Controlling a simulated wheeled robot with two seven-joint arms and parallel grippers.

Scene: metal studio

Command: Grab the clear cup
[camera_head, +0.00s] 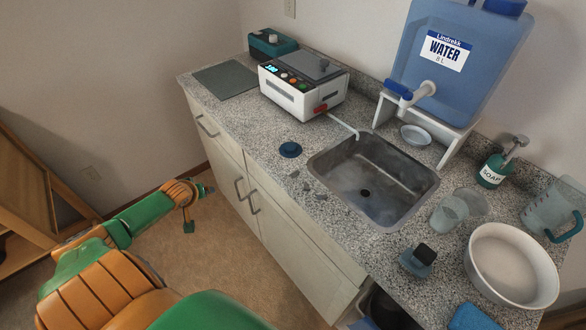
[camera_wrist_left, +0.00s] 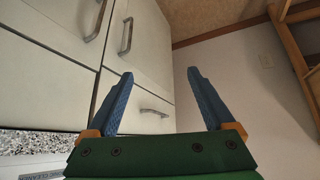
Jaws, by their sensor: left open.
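A clear cup (camera_head: 449,215) stands on the speckled counter, just right of the sink's front right corner. A round clear piece (camera_head: 472,202) is beside it, and I cannot tell whether it is a lid or a dish. My left gripper (camera_head: 201,197) is low in front of the cabinets, over the floor and far left of the cup. In the left wrist view its two blue fingers (camera_wrist_left: 160,76) are spread with nothing between them. My right gripper is not in view.
A sink (camera_head: 372,180) lies left of the cup, with a water tank (camera_head: 430,75) behind. A soap bottle (camera_head: 492,170), jug (camera_head: 552,210), white bowl (camera_head: 507,265) and dark-topped blue object (camera_head: 418,260) surround the cup. Cabinet fronts (camera_head: 285,235) border open floor.

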